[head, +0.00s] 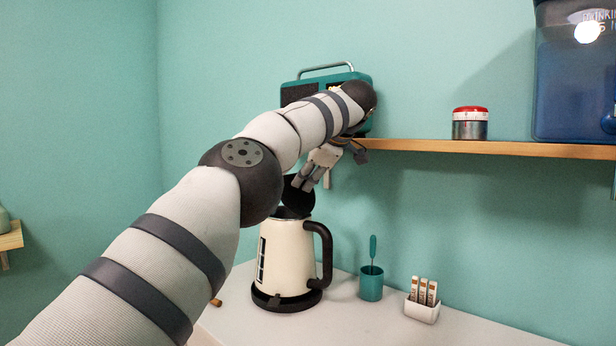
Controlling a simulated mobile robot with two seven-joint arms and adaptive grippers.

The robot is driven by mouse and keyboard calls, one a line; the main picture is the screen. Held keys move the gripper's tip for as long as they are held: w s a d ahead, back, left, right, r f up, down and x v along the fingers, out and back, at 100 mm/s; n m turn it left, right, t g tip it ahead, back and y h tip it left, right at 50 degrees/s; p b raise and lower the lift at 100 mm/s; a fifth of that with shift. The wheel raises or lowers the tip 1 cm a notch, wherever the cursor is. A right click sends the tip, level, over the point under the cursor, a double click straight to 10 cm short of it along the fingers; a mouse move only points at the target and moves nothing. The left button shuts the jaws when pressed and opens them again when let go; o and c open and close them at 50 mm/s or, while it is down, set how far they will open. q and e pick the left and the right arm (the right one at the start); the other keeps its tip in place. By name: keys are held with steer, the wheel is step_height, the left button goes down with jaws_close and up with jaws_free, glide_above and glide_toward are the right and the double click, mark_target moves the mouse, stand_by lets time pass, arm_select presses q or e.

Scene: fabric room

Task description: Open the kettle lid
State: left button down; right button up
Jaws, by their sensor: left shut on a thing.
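A cream kettle (286,258) with a black handle stands on its black base on the white counter. Its black lid (300,203) is tilted up above the kettle's mouth, so the lid is raised. My left gripper (303,185) reaches in from above, with its fingers at the lid's upper part, shut on it. The fingers and my arm hide part of the lid, and the hinge is hard to make out. My right gripper is out of view.
A teal cup (371,285) with a spoon-like tool and a white holder (422,311) with sachets stand right of the kettle. Above, a wooden shelf (480,148) carries a teal radio (356,78), a red-topped timer (470,124) and a blue water tank (575,85).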

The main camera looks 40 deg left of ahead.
arm_select(q)
steer(key=shift+w+d+f, duration=0.1)
steer(key=shift+d+f, duration=0.05)
steer(key=shift+f, duration=0.2)
stand_by(0.6)
steer(key=c, duration=1.5)
jaws_free()
steer(key=shift+o, duration=0.2)
steer(key=shift+r, duration=0.2)
steer(key=v, duration=0.7)
steer(key=shift+d, duration=0.1)
